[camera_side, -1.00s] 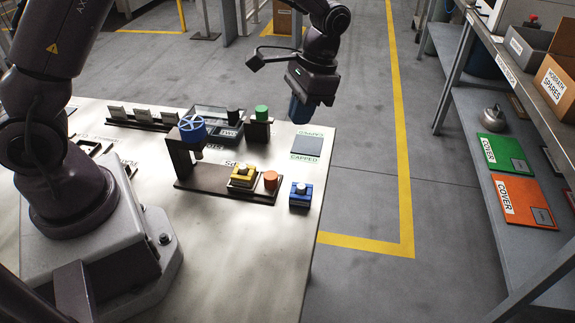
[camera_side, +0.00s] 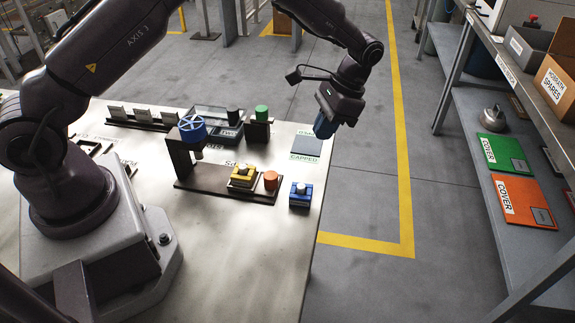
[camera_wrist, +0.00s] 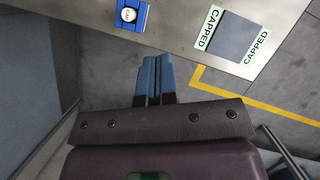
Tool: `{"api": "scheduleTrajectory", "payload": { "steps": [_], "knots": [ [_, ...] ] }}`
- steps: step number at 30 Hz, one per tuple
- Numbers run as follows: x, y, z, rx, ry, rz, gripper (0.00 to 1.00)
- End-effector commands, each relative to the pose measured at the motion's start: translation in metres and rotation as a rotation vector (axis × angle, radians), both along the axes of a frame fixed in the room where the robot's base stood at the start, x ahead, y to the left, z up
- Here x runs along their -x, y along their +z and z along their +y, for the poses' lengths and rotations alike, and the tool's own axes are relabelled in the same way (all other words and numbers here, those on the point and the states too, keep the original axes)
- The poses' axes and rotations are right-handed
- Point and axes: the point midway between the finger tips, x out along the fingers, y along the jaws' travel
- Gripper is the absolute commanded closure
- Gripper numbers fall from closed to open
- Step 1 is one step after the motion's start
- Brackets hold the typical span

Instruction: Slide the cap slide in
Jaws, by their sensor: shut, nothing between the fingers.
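A dark rail (camera_side: 208,187) lies on the table under a press frame topped by a blue wheel (camera_side: 192,128). On its right part sits a yellow block (camera_side: 240,181) with a pale round top, with an orange knob (camera_side: 270,180) beside it at the right end. I cannot tell for certain which part is the cap slide. My gripper (camera_side: 323,128) is shut and empty, with blue fingers, in the air by the table's right edge, apart from the rail. In the wrist view, its fingers (camera_wrist: 154,78) are together with nothing between them.
A blue block with a white top (camera_side: 300,195) stands right of the rail; it also shows in the wrist view (camera_wrist: 123,14). A grey square pad marked CAPPED (camera_side: 306,147) lies near the table edge. A green knob (camera_side: 262,113) and a black knob (camera_side: 233,116) stand behind.

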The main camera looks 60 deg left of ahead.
Motion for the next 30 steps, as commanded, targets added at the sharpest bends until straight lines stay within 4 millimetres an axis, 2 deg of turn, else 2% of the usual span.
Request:
{"api": "scheduleTrajectory", "payload": {
  "steps": [5,15,24,30],
  "knots": [
    [0.011,-0.026,0.004,0.0,0.002,0.006,1.0],
    [0.038,-0.092,0.012,-0.001,0.001,0.006,1.0],
    [0.068,-0.088,0.022,-0.001,0.001,0.002,1.0],
    [0.072,-0.088,0.024,0.0,0.001,0.0,1.0]
  ]
}}
